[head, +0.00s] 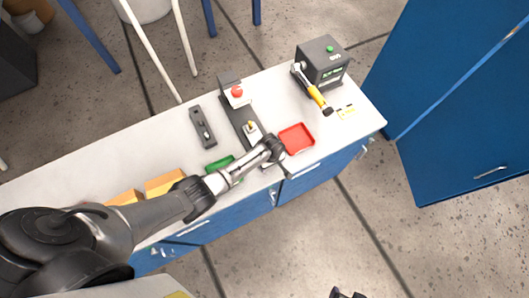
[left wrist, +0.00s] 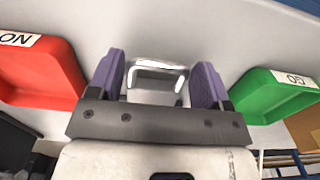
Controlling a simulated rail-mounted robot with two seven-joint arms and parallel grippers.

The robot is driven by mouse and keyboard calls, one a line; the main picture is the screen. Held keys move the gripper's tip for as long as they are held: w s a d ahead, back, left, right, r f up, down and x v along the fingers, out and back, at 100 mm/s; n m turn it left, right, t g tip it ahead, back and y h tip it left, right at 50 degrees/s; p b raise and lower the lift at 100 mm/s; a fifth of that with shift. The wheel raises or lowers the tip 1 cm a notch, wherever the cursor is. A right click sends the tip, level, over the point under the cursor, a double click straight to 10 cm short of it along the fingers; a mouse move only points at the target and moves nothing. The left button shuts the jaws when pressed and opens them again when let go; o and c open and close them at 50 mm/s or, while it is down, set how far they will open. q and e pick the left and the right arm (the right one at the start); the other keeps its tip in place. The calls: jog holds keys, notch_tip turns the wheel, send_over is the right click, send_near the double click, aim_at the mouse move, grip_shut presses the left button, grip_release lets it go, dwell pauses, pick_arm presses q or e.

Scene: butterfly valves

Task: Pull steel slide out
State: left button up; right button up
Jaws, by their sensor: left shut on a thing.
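The steel slide shows in the left wrist view as a bright metal loop-shaped handle (left wrist: 158,66) between two purple fingers. My left gripper (left wrist: 160,85) is shut on it, with one finger on each side. In the head view, my left gripper (head: 273,150) is at the front end of a dark fixture (head: 240,115) that carries a red knob (head: 237,91) and a small brass part (head: 252,129). My own wrist hides the slide there. A dark piece at the bottom edge of the head view (head: 346,294) may be my right gripper, mostly cut off.
A red tray (head: 297,139) lies right of the left gripper and a green tray (head: 220,164) lies left. A dark box (head: 322,62) with a yellow-handled lever (head: 317,97) stands at the bench's right end. Yellow bins (head: 164,183) sit near my arm. A blue cabinet (head: 455,100) stands to the right.

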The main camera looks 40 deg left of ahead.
pick_arm(q)
jog(key=shift+a, duration=0.1)
jog(key=o, duration=1.3)
jog(key=shift+c, duration=0.2)
jog(key=shift+r, duration=0.35)
notch_tip(320, 180, up, 13)
jog(key=p, duration=0.1)
